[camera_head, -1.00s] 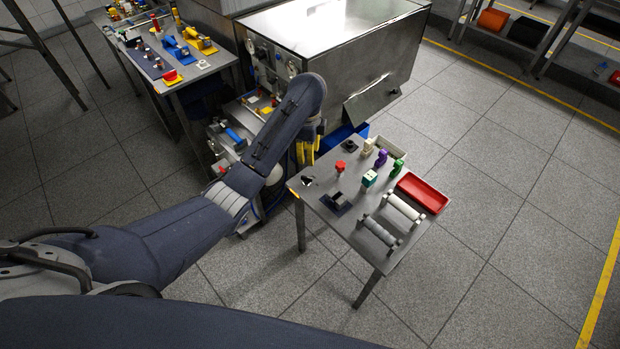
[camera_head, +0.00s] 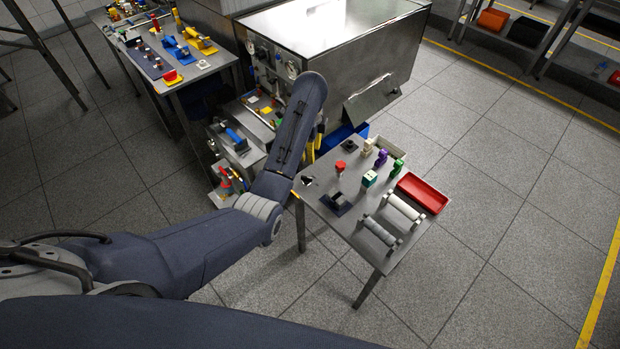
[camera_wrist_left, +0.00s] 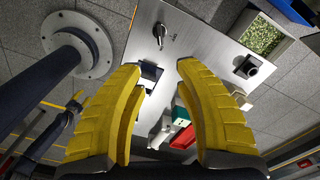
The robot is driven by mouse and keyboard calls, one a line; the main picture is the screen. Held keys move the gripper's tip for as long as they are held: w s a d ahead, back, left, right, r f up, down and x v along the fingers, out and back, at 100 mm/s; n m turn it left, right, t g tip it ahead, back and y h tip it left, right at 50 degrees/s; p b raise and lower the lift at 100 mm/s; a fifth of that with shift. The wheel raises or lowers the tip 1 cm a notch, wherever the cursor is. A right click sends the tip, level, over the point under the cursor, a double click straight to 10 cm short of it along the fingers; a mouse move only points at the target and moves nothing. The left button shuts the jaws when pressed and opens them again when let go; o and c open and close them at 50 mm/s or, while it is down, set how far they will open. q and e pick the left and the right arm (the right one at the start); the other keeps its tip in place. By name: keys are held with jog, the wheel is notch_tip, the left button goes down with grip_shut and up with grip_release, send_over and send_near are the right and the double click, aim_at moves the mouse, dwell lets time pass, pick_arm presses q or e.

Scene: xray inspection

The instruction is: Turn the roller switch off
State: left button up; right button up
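A small metal knob-like switch (camera_wrist_left: 160,32) with dark marks beside it sits on the steel table top in the left wrist view; I cannot confirm that it is the roller switch. Two pale rollers (camera_head: 403,207) on stands lie at the near right of the small table (camera_head: 325,227). My left gripper (camera_wrist_left: 160,66) is open and empty, its yellow fingers spread above the table with the knob beyond their tips. In the head view my left arm hides most of this gripper.
The table also holds a red knob (camera_head: 340,167), a black block on a blue base (camera_head: 337,201), a white-green cube (camera_head: 370,178), purple and green pieces (camera_head: 397,168) and a red tray (camera_head: 424,191). A big metal machine (camera_head: 335,40) stands behind. Floor on the right is clear.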

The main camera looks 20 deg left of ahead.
aim_at(310, 178)
pick_arm(q)
notch_tip(310, 178, down, 14)
jog(key=shift+f, duration=0.25)
dwell(0.6)
grip_shut()
dwell(0.4)
